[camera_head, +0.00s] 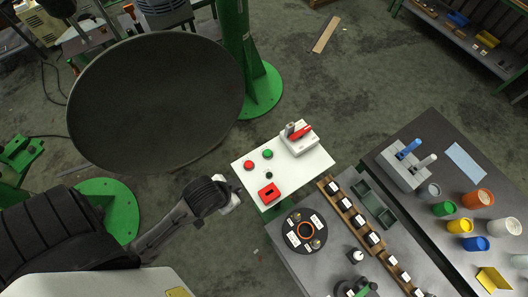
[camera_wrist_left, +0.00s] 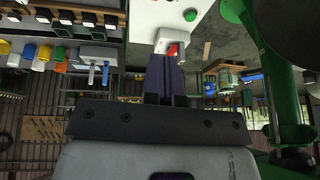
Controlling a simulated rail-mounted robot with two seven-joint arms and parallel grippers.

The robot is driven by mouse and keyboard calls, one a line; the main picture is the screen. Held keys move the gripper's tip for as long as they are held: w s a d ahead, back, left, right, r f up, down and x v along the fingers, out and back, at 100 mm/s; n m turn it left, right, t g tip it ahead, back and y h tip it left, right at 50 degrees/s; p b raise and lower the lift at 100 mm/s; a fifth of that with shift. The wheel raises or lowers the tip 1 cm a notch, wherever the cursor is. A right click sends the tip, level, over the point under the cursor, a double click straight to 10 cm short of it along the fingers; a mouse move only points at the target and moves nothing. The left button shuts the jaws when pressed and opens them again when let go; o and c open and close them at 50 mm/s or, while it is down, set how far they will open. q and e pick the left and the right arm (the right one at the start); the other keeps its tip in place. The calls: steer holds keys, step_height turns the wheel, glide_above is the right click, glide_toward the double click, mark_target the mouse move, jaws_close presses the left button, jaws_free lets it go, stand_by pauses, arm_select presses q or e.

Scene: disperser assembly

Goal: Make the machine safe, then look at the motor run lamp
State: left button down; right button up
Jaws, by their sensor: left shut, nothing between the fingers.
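The white control panel (camera_head: 300,170) carries a red button (camera_head: 248,165), a green button (camera_head: 267,154), a small dark round fitting (camera_head: 269,175) that looks unlit, and a red box (camera_head: 268,193) with a dark window. At its far corner is a white switch box with a red handle (camera_head: 301,132) and a grey part beside it. My left gripper (camera_head: 232,197) is shut and empty, beside the panel's left edge. In the left wrist view its fingers (camera_wrist_left: 165,75) overlap the line of sight to the red handle (camera_wrist_left: 173,49); contact is not visible. The green button (camera_wrist_left: 190,14) shows too. My right gripper is not in view.
A large dark disc (camera_head: 155,100) and a green column (camera_head: 233,50) stand behind the panel. A grey table (camera_head: 290,258) with a round black plate (camera_head: 291,239) and a wooden rack adjoins it. Another table (camera_head: 435,130) holds coloured cups at right.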

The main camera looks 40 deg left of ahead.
arm_select(q)
steer(key=w+a+f+m+t+y+b, duration=0.1)
steer(key=w+a+f+b, duration=0.15)
steer(key=w, duration=0.55)
steer(key=w+a+f+m+t+b, duration=0.1)
steer(key=w+a+b, duration=0.25)
steer(key=w, duration=0.55)
steer(key=w+a+f+m+h+b, duration=0.1)
steer(key=w+a+f+m+h, duration=0.1)
steer(key=f+m, duration=0.4)
steer(key=w+a+f+m+h+b, duration=0.1)
steer(key=w+a+f+m+h, duration=0.1)
steer(key=w+f+m+h, duration=0.2)
step_height(320, 180, down, 3)
steer(key=w+m, duration=0.2)
steer(key=shift+w+h, duration=0.3)
